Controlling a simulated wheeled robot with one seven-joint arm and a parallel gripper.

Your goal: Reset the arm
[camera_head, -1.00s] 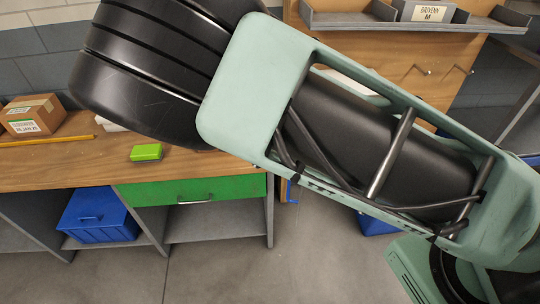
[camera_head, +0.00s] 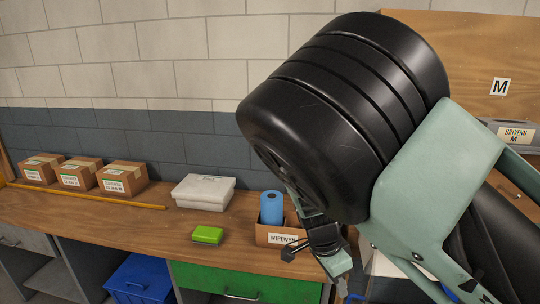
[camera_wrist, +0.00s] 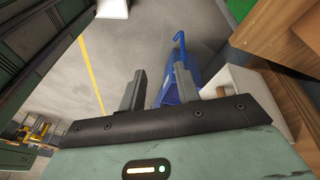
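My arm (camera_head: 420,190), with its black ribbed section and pale green shell, fills the right half of the head view. My gripper (camera_wrist: 160,70) shows in the wrist view with its two grey fingers apart and nothing held between them. A blue object with a blue handle (camera_wrist: 180,45) shows past the fingers, beyond the gap, near the grey floor. In the head view, part of the wrist end shows below the black section, above the bench's front; the fingertips are not clear there.
A blue bin (camera_head: 140,280) and green drawer (camera_head: 240,285) are below.

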